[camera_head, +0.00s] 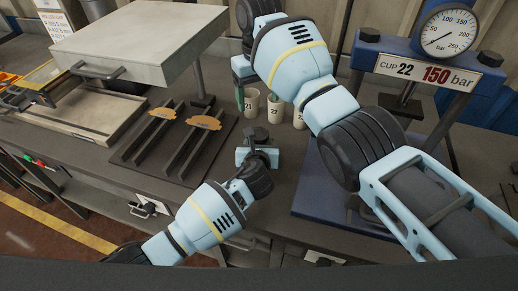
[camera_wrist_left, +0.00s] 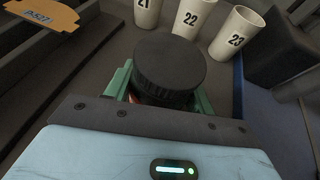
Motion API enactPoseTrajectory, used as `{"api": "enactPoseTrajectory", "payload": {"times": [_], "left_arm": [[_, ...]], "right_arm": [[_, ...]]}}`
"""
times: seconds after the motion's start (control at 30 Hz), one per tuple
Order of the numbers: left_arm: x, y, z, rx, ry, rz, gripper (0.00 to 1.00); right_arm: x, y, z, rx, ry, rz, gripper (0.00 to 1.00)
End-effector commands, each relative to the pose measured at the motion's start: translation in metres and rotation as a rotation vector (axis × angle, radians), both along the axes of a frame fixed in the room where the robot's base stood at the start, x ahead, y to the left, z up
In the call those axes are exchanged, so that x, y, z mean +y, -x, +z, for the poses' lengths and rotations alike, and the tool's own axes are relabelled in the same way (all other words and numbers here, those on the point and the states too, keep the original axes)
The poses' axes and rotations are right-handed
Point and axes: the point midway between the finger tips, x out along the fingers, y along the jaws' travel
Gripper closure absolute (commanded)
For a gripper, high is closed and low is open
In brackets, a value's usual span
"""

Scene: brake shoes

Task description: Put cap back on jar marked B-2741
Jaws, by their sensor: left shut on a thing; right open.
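A round black cap (camera_wrist_left: 168,65) with a ribbed side shows in the left wrist view, between the green fingers of my left gripper (camera_wrist_left: 160,95). A reddish-brown strip below it looks like part of a jar; most of that body is hidden. I cannot tell how the cap sits on it, and no B-2741 mark is readable. In the head view my left gripper (camera_head: 257,155) is shut around this dark-topped item just above the bench. My right gripper (camera_head: 258,85) is open above the cups, partly hidden by its own arm.
Paper cups marked 21 (camera_head: 249,103), 22 (camera_head: 273,112) and 23 (camera_head: 300,119) stand behind. Brake shoes (camera_head: 204,122) lie on a dark plate at left. A heated-press-like box (camera_head: 150,40) stands at back left. A blue press with a gauge (camera_head: 447,28) stands at right.

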Motion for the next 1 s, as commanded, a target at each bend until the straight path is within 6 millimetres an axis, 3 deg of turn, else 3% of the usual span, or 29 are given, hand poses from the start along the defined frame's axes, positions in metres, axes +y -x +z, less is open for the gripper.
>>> {"api": "enactPoseTrajectory", "payload": {"times": [0.4,0.43,0.5,0.6,1.0], "left_arm": [[0.0003,0.0001,-0.0009,0.001,-0.001,0.001,1.00],[0.0003,0.0001,-0.0009,0.001,-0.001,0.001,0.43],[0.0002,0.0002,-0.0009,0.001,-0.001,0.001,0.34],[0.0002,0.0002,-0.0007,0.001,0.000,0.000,0.21],[-0.0001,0.0044,0.0014,0.000,0.000,-0.001,0.20]], "right_arm": [[0.0000,0.0001,0.0073,0.001,0.000,0.000,0.26],[0.0000,0.0001,0.0072,0.001,0.000,0.000,0.26],[0.0000,0.0001,0.0072,0.001,0.000,0.000,0.26],[0.0000,0.0001,0.0072,0.001,0.000,0.000,0.26],[0.0001,0.0001,0.0061,0.003,-0.001,0.000,0.26]]}}
